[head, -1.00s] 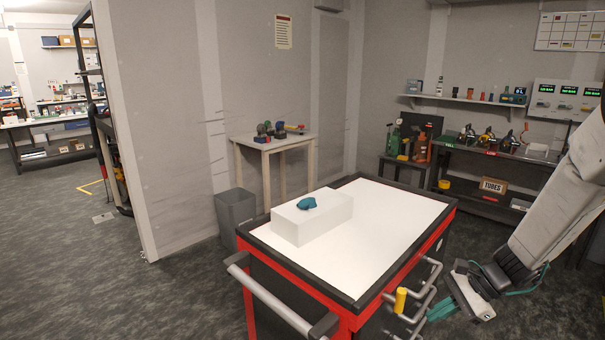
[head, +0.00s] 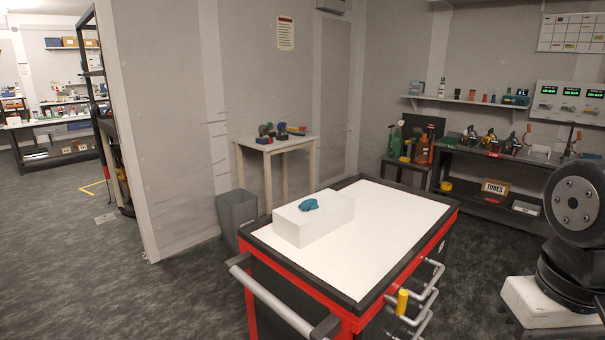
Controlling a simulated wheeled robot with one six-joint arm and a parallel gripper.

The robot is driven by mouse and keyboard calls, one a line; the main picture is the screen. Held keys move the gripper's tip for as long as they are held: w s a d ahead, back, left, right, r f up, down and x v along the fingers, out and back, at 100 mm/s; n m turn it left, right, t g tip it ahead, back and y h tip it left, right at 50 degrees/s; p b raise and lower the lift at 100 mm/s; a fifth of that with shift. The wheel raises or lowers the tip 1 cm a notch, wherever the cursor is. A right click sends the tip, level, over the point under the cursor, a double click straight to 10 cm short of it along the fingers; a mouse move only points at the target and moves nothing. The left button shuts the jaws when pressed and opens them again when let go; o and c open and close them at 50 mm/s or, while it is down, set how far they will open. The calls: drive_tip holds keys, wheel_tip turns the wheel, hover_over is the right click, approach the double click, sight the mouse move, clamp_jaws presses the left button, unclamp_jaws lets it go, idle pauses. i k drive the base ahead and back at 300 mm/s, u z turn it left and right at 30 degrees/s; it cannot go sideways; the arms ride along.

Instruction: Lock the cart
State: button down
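My gripper is out of view; only parts of my arm show at the right edge.
A grey bin (head: 237,215) and a small table (head: 277,146) with coloured items stand behind the cart by the wall. A dark bench (head: 480,158) with equipment and a TUBES box (head: 494,188) runs along the right wall.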

sight(400, 304)
drive_tip(key=u, duration=2.15)
drive_tip(key=k, duration=1.3)
drive_tip(key=z, duration=2.25)
drive_tip(key=i, duration=0.5)
drive_tip(key=z, duration=0.05)
